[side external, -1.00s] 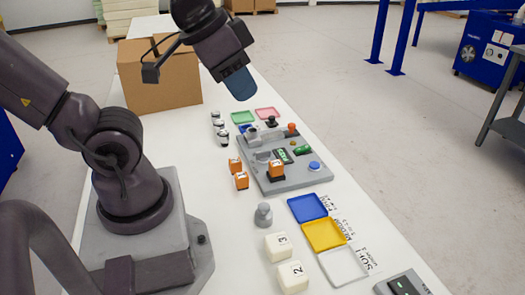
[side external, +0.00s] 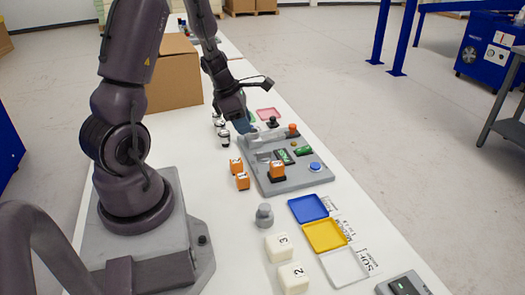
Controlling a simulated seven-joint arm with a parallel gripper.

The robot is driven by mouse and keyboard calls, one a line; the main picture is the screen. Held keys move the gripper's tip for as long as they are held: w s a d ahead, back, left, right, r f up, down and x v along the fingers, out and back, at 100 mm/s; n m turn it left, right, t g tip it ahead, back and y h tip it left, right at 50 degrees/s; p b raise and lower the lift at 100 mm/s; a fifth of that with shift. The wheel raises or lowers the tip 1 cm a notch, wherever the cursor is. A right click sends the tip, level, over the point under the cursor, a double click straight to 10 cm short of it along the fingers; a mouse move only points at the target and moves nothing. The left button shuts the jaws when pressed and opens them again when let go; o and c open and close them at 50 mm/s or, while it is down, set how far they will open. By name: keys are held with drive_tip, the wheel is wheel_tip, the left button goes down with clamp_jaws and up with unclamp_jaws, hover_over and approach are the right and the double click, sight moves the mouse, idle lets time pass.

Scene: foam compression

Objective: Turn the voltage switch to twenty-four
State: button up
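A grey control panel (side external: 315,180) lies on the white table. On it are a blue round button (side external: 315,166), an orange-topped control (side external: 292,130), small green displays (side external: 284,156) and an orange block (side external: 277,169) on a dark base. A black knob-like part (side external: 272,122) stands at its far edge. I cannot tell which part is the voltage switch, and no voltage marks can be read. My gripper (side external: 243,126), with a bluish tip, points down at the panel's far left corner. Whether it touches the panel, or is open or shut, cannot be seen.
Two orange blocks (side external: 242,181) and several small white-and-dark pieces (side external: 222,133) lie left of the panel. A grey weight (side external: 264,215), white numbered blocks (side external: 293,278) and blue (side external: 308,208), yellow and white trays are nearer. A cardboard box (side external: 172,82) stands behind my arm.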

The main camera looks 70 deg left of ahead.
sight(264, 156)
drive_tip(key=w+f+n, duration=0.1)
drive_tip(key=w+f, duration=0.1)
drive_tip(key=f, duration=0.1)
drive_tip(key=w+f+n, duration=0.1)
drive_tip(key=w+f, duration=0.1)
drive_tip(key=f, duration=0.2)
drive_tip(key=w+a+f+n, duration=0.1)
drive_tip(key=f, duration=0.3)
drive_tip(key=shift+w+a+f+y, duration=0.1)
drive_tip(key=shift+w+f+y, duration=0.15)
drive_tip(key=shift+w+y, duration=0.15)
clamp_jaws()
